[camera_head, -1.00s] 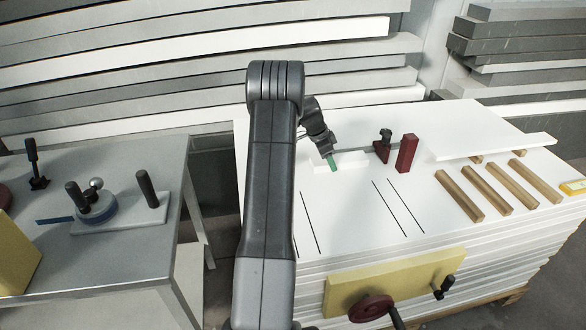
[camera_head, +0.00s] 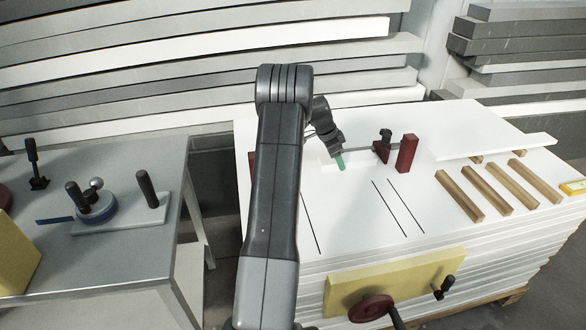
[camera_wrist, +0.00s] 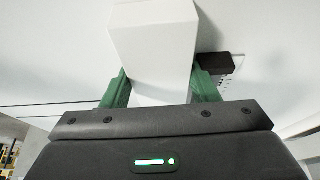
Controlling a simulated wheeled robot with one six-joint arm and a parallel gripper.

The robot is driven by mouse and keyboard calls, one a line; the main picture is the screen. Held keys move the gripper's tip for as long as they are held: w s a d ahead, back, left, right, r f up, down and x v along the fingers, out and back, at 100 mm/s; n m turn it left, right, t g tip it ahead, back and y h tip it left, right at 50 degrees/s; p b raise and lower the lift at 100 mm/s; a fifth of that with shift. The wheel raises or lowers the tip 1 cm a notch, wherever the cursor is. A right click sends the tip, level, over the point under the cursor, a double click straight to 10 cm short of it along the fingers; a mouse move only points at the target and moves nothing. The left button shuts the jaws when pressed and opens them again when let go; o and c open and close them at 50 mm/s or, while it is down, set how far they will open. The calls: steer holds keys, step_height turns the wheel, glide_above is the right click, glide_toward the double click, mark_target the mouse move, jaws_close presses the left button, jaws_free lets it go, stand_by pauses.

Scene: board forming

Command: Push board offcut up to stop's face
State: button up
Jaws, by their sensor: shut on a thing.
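The board offcut, a plain white block (camera_head: 328,164), lies on the white board stack and is partly hidden by my arm. In the wrist view the offcut (camera_wrist: 155,45) stands between the two green fingers. My gripper (camera_head: 341,163) is shut on it; its fingers show in the wrist view (camera_wrist: 160,88). To the right is a dark red piece with a black knob (camera_head: 383,151), at the end of a thin grey bar, and an upright dark red block (camera_head: 407,153). I cannot tell which is the stop. A gap shows between my gripper and both.
Another red block (camera_head: 252,162) is partly hidden behind my arm. Wooden strips (camera_head: 484,187) and a raised white board (camera_head: 490,146) lie to the right. A yellow panel with a red handwheel (camera_head: 370,308) is in front. A grey bench (camera_head: 130,250) stands left.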

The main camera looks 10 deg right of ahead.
mark_target(346, 157)
steer(key=shift+d, duration=1.4)
steer(key=o, duration=1.3)
steer(key=shift+s+d+r, duration=0.1)
steer(key=shift+w+r, duration=0.2)
steer(key=shift+r, duration=0.35)
steer(key=v, duration=1.2)
steer(key=shift+s+a+r, duration=0.2)
steer(key=shift+s+a, duration=0.05)
steer(key=shift+a, duration=0.15)
